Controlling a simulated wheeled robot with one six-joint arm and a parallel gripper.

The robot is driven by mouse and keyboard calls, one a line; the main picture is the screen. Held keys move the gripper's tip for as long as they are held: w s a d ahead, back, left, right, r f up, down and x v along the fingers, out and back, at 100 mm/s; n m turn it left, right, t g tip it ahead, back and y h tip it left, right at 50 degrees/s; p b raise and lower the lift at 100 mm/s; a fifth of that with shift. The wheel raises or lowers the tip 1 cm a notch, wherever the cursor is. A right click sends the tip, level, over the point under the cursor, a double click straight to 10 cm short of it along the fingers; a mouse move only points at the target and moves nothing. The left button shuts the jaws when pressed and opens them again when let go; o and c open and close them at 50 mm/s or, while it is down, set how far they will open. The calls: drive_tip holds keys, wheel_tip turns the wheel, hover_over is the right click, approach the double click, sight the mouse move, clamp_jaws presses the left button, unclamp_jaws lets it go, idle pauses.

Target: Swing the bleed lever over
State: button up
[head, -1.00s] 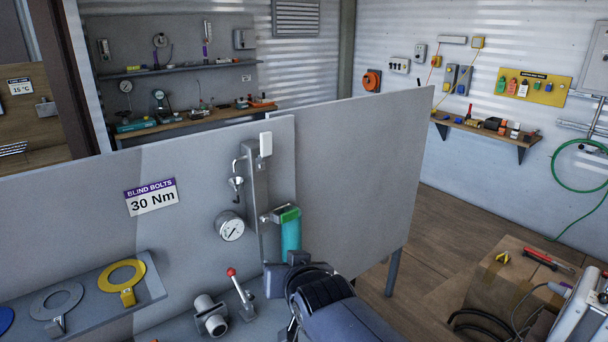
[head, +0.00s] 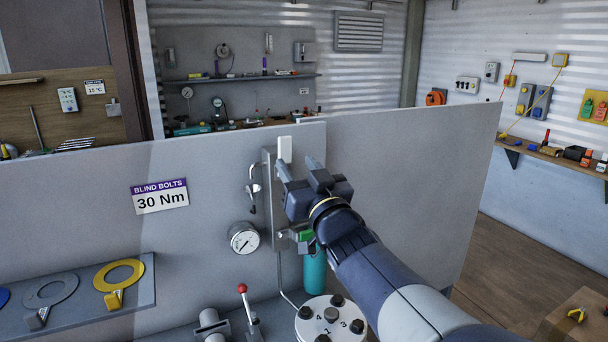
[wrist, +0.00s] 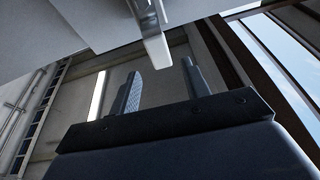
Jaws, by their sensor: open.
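My gripper (head: 298,167) is raised in front of the grey panel, its two fingers apart and empty. In the head view the fingertips are just right of and below a pale upright handle-like piece (head: 284,149) at the top of a grey mounting plate; I take this as the bleed lever. In the wrist view the gap between the fingers (wrist: 160,78) lies below the pale tip of a flat piece (wrist: 156,47), probably the same one. I see no clear contact. My gripper hides part of the plate.
A gauge (head: 244,238), a hooked spout (head: 254,187) and a teal cylinder (head: 314,268) are close by on the panel. Below are a red-knobbed lever (head: 247,306) and a numbered bolted flange (head: 331,322). A shelf (head: 147,290) holds ring blinds at left.

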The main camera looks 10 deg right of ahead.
sight(286, 149)
drive_tip(key=p+x, duration=0.2)
drive_tip(key=x, duration=0.3)
drive_tip(key=shift+w+r, duration=0.15)
drive_tip(key=shift+w+b, duration=0.1)
drive_tip(key=shift+b, duration=0.2)
drive_tip(key=shift+c, duration=0.5)
drive_tip(key=c, duration=0.7)
